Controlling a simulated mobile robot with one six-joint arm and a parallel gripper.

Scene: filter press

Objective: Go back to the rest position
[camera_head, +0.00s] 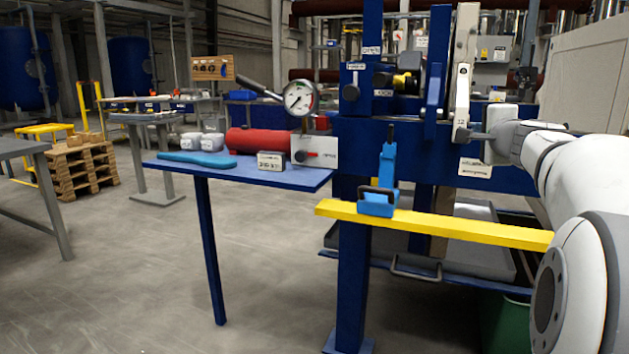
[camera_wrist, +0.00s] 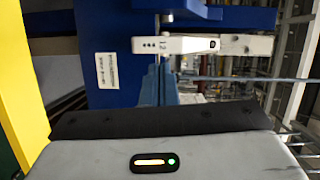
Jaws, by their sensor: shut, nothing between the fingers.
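My gripper (camera_head: 464,134) is at the right of the head view, in front of the blue press frame (camera_head: 365,142). It is shut with nothing held. Its tip overlaps the lower end of a white upright bar (camera_head: 461,85); I cannot tell whether they touch. In the wrist view, my gripper's grey housing fills the bottom, and a white bar (camera_wrist: 190,45) lies ahead of it against blue metal (camera_wrist: 105,25).
A yellow bar (camera_head: 470,229) runs below my arm, with a blue clamp-like handle (camera_head: 388,175) on it. A blue shelf (camera_head: 255,176) at left carries a red cylinder (camera_head: 262,141), a gauge (camera_head: 299,98) and a blue tool (camera_head: 196,159). Open floor lies at front left.

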